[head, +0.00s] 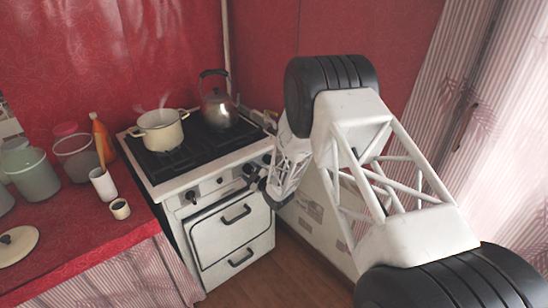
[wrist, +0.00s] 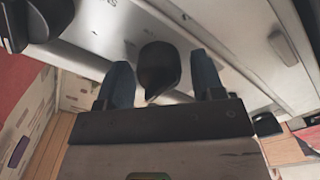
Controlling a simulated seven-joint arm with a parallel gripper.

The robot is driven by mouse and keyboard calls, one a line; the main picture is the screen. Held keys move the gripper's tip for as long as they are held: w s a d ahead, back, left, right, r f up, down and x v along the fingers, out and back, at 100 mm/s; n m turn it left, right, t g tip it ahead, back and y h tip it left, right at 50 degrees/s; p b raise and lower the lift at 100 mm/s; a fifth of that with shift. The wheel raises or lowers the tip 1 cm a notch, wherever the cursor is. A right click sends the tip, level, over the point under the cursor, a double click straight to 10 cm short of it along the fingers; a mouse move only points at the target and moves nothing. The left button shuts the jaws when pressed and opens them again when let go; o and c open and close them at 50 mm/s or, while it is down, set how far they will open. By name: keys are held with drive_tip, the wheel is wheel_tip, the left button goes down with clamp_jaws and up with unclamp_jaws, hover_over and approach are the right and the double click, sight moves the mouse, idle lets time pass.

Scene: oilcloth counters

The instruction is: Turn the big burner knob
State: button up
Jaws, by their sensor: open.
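The white stove (head: 222,184) has a front panel with several black knobs. My gripper (head: 262,180) is at the right part of that panel, partly hidden by my own arm in the head view. In the wrist view my gripper (wrist: 161,72) is open, with one dark finger on each side of a large black knob (wrist: 158,66). Gaps show between the knob and both fingers, so neither visibly touches it. Whether this is the big burner knob is not clear from any readable marking. Another black knob (head: 191,196) is at the panel's left end.
A steaming cream pot (head: 160,131) and a metal kettle (head: 219,110) stand on the stove top. Oven door handles (head: 235,214) stick out below the panel. An orange bottle (head: 102,140) and cups stand on the red counter (head: 75,235) at left.

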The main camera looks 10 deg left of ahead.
drive_tip(key=shift+w+r, duration=0.1)
drive_tip(key=shift+r, duration=0.1)
drive_tip(key=m, duration=0.4)
drive_tip(key=shift+f, duration=0.1)
drive_tip(key=shift+s+f+m, duration=0.1)
drive_tip(key=shift+s+m, duration=0.1)
drive_tip(key=shift+m, duration=2.3)
drive_tip(key=v, duration=0.7)
drive_tip(key=s+d+r+m+h, duration=0.1)
drive_tip(key=d+r+h, duration=0.3)
drive_tip(key=d+r, duration=0.4)
drive_tip(key=s+d+r+m+h, duration=0.1)
drive_tip(key=d+r+m+h, duration=0.2)
drive_tip(key=d+r, duration=0.5)
drive_tip(key=shift+r+t+h, duration=0.3)
drive_tip(key=shift+r+h, duration=0.3)
drive_tip(key=shift+r, duration=2.55)
drive_tip(key=shift+d, duration=0.1)
